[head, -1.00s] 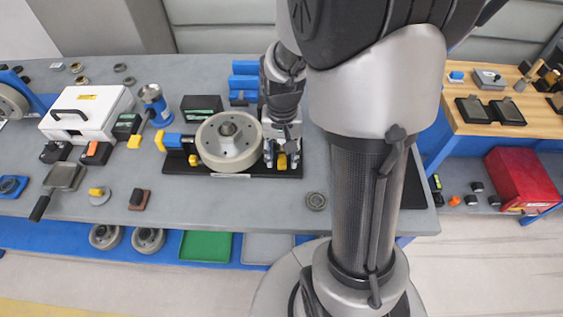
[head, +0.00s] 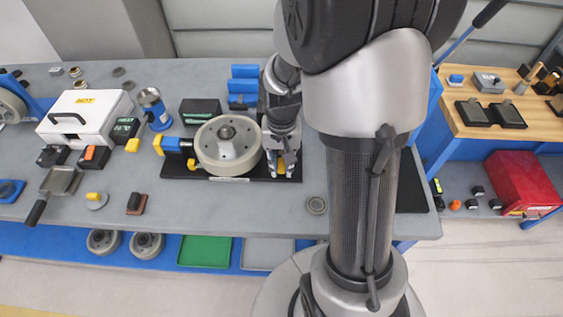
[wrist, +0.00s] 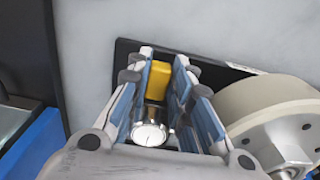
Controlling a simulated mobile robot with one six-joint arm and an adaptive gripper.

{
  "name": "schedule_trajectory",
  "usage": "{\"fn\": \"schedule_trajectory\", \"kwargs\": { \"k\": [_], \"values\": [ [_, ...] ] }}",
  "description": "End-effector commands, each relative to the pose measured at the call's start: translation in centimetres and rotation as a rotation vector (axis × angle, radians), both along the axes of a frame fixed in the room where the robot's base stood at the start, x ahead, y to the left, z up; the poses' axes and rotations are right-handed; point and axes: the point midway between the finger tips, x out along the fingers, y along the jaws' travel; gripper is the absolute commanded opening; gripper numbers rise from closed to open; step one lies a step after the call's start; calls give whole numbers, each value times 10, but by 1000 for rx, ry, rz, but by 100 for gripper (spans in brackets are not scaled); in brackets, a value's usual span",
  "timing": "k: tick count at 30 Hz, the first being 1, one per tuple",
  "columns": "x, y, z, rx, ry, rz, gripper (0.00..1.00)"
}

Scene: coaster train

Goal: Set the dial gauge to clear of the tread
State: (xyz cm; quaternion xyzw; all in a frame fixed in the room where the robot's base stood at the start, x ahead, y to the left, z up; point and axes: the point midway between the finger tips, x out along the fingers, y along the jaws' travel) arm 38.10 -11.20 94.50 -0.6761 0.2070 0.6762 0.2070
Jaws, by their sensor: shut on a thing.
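The dial gauge (wrist: 150,134) has a round white face and shows between my gripper's fingers in the wrist view, with a yellow block (wrist: 159,80) just beyond it. My gripper (head: 283,165) is shut on the gauge piece at the right end of the black base plate (head: 245,180). The grey wheel (head: 210,160) with its tread stands on the same plate, left of my gripper; it also shows at the right of the wrist view (wrist: 265,105). Whether the gauge tip touches the tread is hidden.
A blue and yellow block (head: 172,145) sits at the plate's left end. A dark box (head: 200,110) and blue blocks (head: 243,86) stand behind. The bench front is mostly clear there.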

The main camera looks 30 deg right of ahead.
Motion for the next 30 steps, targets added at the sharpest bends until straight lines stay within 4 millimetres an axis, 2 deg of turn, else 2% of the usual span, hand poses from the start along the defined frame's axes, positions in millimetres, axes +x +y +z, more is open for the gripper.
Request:
{"fn": "schedule_trajectory", "kwargs": {
  "k": [5, 17, 24, 30],
  "values": [
    [0, 0, 0, 0, 0, 0, 0],
    [0, -1, 0, 0, 0, -1, 0],
    [-17, -26, 1, 0, 0, -5, 0],
    [-20, -29, 0, -2, 0, 1, 0]
  ]
}}
